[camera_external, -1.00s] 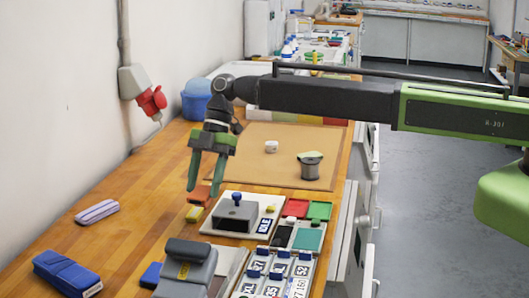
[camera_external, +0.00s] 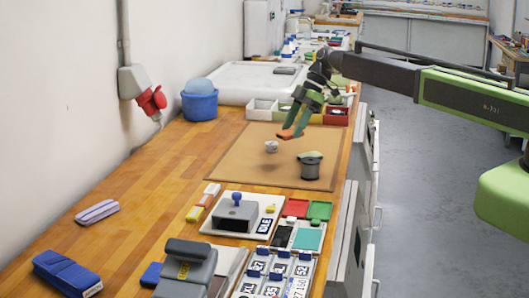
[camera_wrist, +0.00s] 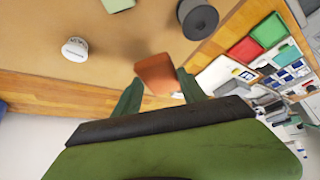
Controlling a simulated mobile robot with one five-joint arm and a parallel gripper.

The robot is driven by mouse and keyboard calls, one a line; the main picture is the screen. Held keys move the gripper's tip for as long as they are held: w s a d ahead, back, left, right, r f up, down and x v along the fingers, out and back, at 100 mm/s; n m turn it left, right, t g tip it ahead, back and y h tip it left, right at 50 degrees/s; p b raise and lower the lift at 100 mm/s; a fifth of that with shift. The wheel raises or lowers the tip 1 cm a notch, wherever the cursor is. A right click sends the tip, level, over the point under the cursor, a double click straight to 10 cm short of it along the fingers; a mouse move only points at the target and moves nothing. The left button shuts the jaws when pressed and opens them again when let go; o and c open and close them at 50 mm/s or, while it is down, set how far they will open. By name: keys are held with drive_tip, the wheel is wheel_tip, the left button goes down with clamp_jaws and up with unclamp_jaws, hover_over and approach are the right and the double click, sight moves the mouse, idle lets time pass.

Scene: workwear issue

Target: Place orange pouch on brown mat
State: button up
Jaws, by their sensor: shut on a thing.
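My gripper (camera_external: 291,131) is shut on the orange pouch (camera_external: 286,134) and holds it in the air over the brown mat (camera_external: 240,165). In the wrist view the pouch (camera_wrist: 158,73) sticks out beyond the green fingers of my gripper (camera_wrist: 160,92). The brown mat (camera_wrist: 45,35) fills the upper part of that view. The pouch appears tilted and apart from the mat.
A small white round item (camera_external: 271,146) and a dark spool (camera_external: 311,168) with a green piece (camera_external: 311,155) stand on the mat. White and red bins (camera_external: 336,116) line its back edge. The mat's left part is clear.

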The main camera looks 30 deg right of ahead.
drive_tip(key=w+d, duration=0.1)
drive_tip(key=d, duration=0.5)
drive_tip(key=b, duration=0.7)
hover_over(267, 168)
drive_tip(key=d, duration=0.2)
drive_tip(key=shift+m+t, duration=0.3)
drive_tip(key=shift+m, duration=0.1)
drive_tip(key=f, duration=0.7)
drive_tip(key=shift+s+d, duration=0.2)
drive_tip(key=shift+a, duration=0.3)
wheel_tip(267, 168, down, 4)
drive_tip(key=b, duration=0.4)
drive_tip(key=shift+f, duration=0.2)
drive_tip(key=shift+r, duration=0.25)
drive_tip(key=shift+f, duration=0.2)
drive_tip(key=o, duration=1.4)
drive_tip(key=shift+c, duration=0.2)
drive_tip(key=shift+r, duration=0.15)
